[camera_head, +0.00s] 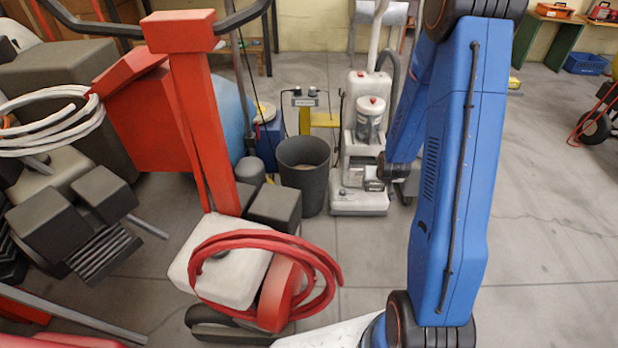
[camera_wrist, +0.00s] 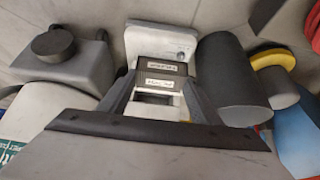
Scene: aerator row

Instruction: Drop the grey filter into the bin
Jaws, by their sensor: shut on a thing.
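My gripper (camera_head: 378,180) is in front of the lower part of a white upright machine (camera_head: 360,205), to the right of the bin. In the wrist view my gripper (camera_wrist: 158,88) has its two fingers closed in on a small greyish block with dark labelled bands, the grey filter (camera_wrist: 160,82). Much of the filter is hidden by the fingers. The bin (camera_head: 303,178) is a dark grey, open-topped round bucket standing on the floor left of the white machine. My gripper and the filter are beside the bin, not over its opening.
A red frame (camera_head: 190,100) and a coiled red hose (camera_head: 325,265) stand left and in front of the bin. A blue ball (camera_head: 232,115) and a small grey cylinder (camera_head: 250,171) are left of it. Open floor (camera_head: 555,190) lies to the right.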

